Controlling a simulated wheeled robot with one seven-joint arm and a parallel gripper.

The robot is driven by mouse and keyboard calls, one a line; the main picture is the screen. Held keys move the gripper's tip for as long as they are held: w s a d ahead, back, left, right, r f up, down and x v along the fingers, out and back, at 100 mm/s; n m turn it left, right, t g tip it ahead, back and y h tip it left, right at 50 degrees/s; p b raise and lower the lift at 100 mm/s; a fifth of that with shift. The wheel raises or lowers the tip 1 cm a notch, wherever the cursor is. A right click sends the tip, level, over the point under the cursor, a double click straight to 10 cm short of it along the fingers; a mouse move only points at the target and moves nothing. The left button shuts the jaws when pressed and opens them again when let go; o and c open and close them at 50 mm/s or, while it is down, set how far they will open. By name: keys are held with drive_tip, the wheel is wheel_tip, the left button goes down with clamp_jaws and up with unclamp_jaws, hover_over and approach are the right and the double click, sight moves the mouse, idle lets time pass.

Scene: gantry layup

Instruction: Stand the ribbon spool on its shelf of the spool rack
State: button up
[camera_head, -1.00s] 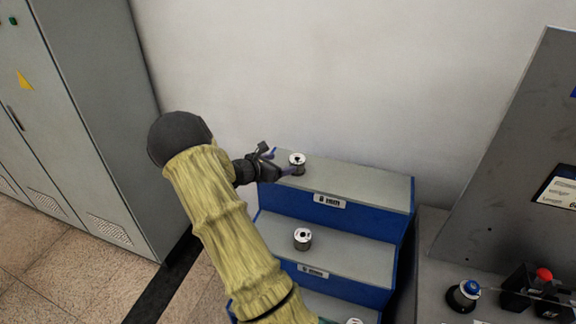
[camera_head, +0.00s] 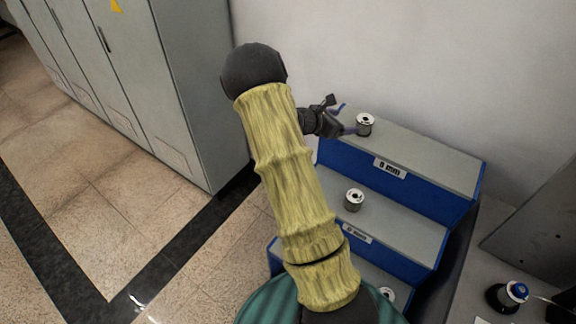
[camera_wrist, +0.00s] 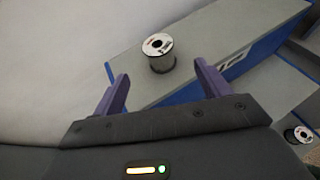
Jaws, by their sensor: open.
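A small silvery spool (camera_head: 365,124) stands upright near the left end of the top shelf of the stepped spool rack (camera_head: 430,160). Similar spools stand on the middle shelf (camera_head: 354,200) and the lower shelf (camera_head: 388,294); I cannot tell by looks which one is the ribbon spool. My gripper (camera_head: 347,119) is open beside the top spool, fingers pointing at it. In the wrist view the top spool (camera_wrist: 158,56) stands just beyond and between the two purple fingertips (camera_wrist: 160,76), and nothing is held. The middle-shelf spool seems to show at the right edge (camera_wrist: 300,134).
The rack has blue fronts with white labels (camera_head: 390,167), and a pale wall (camera_head: 400,50) rises behind it. Grey cabinets (camera_head: 150,90) stand at left. A blue-capped item (camera_head: 507,296) sits on a grey bench at right. Tiled floor (camera_head: 130,200) is clear at left.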

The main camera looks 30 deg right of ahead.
drive_tip(key=s+a+r+m+y, duration=0.1)
drive_tip(key=s+a+m+y, duration=0.3)
drive_tip(key=a, duration=0.7)
drive_tip(key=s+a+r+m+t+y, duration=0.1)
drive_tip(key=s+a+m+y, duration=0.4)
drive_tip(key=a, duration=0.6)
drive_tip(key=s+a+r+m+y, duration=0.2)
drive_tip(key=s+a+m+y, duration=0.2)
drive_tip(key=s+a+m, duration=0.4)
drive_tip(key=a+m, duration=0.1)
drive_tip(key=a, duration=0.2)
drive_tip(key=shift+s+a+r+m+t, duration=0.25)
drive_tip(key=shift+s+a+m+t, duration=0.05)
drive_tip(key=shift+s+a, duration=0.1)
